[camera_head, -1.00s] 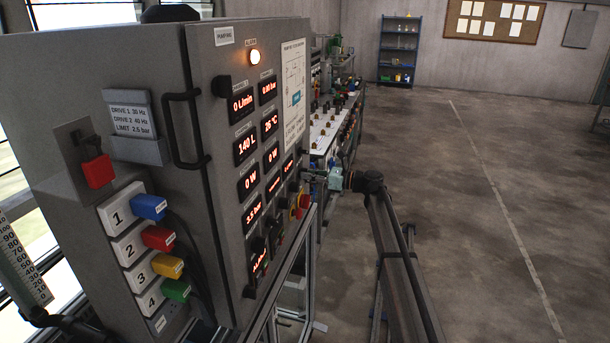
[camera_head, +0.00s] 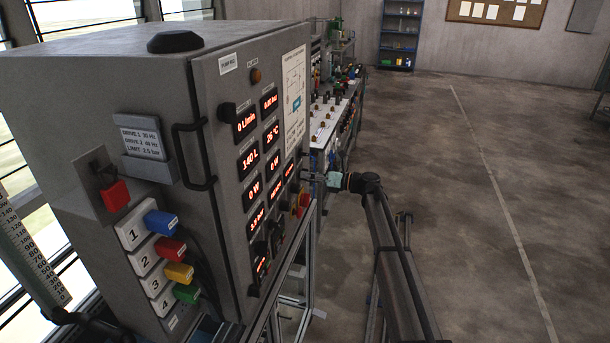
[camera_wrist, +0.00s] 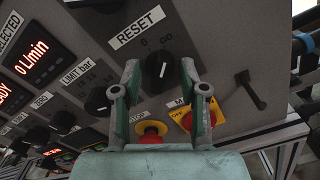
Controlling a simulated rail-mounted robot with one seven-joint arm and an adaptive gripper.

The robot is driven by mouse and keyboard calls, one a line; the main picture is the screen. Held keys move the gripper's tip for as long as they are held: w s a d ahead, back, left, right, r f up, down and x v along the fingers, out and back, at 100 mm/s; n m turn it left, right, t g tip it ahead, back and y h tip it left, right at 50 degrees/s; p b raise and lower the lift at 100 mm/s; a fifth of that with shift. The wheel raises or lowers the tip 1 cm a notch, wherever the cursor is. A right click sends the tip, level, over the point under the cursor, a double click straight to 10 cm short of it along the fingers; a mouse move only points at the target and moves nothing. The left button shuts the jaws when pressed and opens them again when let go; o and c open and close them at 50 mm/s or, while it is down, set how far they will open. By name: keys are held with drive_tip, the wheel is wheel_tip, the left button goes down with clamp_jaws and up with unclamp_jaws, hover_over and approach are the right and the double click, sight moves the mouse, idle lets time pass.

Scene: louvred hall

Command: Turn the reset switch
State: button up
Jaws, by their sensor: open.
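The reset switch (camera_wrist: 159,70) is a black round knob with a white pointer mark, below the "RESET" label (camera_wrist: 138,27) in the wrist view. Marks "0" and "GO" stand above it. The pointer leans slightly right, towards the GO side. My gripper (camera_wrist: 160,82) is open, with its greenish fingers on either side of the knob; whether they touch it I cannot tell. In the head view my gripper (camera_head: 318,177) is at the front panel of the grey cabinet (camera_head: 120,75), and the knob is not clear there. The alarm lamp (camera_head: 255,76) is unlit.
A red emergency button (camera_wrist: 150,136) and a red-and-yellow rotary switch (camera_wrist: 188,120) sit just below the fingers. The limit knob (camera_wrist: 97,101) is to the left, and a black handle (camera_wrist: 250,91) to the right. The floor (camera_head: 460,180) right of my arm is clear.

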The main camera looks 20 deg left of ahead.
drive_tip(key=d, duration=0.7)
drive_tip(key=shift+w, duration=0.4)
drive_tip(key=w+d, duration=0.1)
drive_tip(key=d, duration=1.1)
drive_tip(key=shift+w, duration=0.1)
